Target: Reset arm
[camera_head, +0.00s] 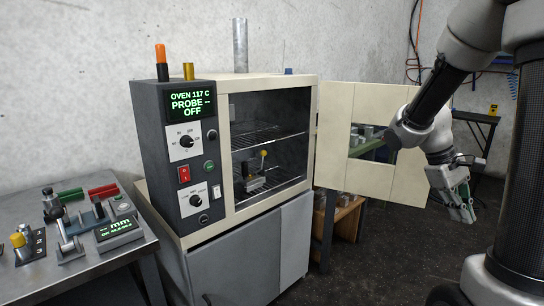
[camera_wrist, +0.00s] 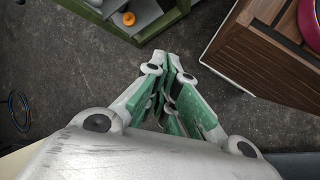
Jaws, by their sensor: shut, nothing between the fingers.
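My gripper (camera_head: 463,206) hangs at the right in the head view, in front of the open oven door (camera_head: 335,168) and to its right, pointing down. In the wrist view its green-padded fingers (camera_wrist: 168,82) are closed together with nothing between them, above the dark floor. My arm is bent, with the forearm coming down from the upper right. The oven (camera_head: 225,240) stands in the middle with its door swung open to the right. A small dark fixture with a yellow knob (camera_head: 264,154) sits inside on the lower rack. The oven display reads 117 C, PROBE --, OFF.
A metal bench (camera_head: 90,254) at left carries gauges, a small display and green and red blocks. A dark table (camera_head: 478,118) stands at the back right. In the wrist view, a green-framed thing (camera_wrist: 150,30) and a wooden slatted one (camera_wrist: 262,50) flank clear floor.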

